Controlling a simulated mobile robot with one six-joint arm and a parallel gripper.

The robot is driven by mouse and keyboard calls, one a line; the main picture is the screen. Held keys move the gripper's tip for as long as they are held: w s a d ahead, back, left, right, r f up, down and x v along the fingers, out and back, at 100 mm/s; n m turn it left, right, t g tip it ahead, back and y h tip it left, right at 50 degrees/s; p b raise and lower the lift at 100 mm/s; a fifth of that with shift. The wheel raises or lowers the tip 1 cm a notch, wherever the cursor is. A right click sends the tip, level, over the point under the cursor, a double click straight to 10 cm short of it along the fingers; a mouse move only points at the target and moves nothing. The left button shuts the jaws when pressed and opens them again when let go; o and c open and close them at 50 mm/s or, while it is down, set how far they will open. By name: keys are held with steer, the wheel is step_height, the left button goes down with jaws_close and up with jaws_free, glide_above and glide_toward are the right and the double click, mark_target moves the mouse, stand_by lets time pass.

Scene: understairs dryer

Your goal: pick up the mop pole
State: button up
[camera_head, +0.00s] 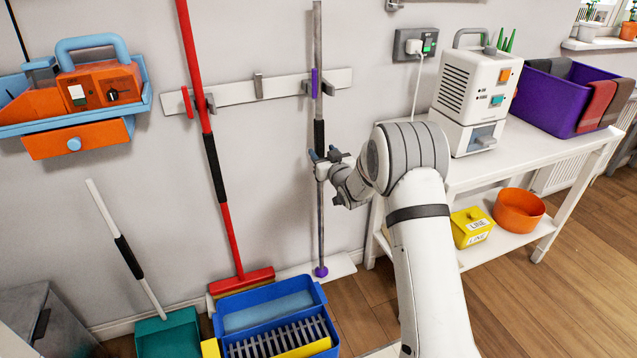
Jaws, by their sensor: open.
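The mop pole (320,220) is a thin grey pole with a black grip, a purple clip near the wall rack and a purple foot at its lower end. It stands upright against the wall. My gripper (323,158) is open at the pole, just below the black grip. The pole appears to pass between its fingers; whether they touch it I cannot tell. The gripper hides a short piece of the pole.
A red-handled broom (217,180) hangs left on the wall rack (238,92). A blue bucket (265,312) and a teal dustpan (168,335) stand below. Right is a white table (500,168) with a white machine (470,90) and a purple bin (555,100).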

mark_target(321, 149)
steer(key=shift+f+x, duration=0.15)
steer(key=shift+x, duration=0.85)
steer(key=shift+f+x, duration=0.15)
steer(key=shift+x, duration=0.8)
steer(key=shift+d, duration=0.15)
jaws_close()
steer(key=shift+r, duration=0.1)
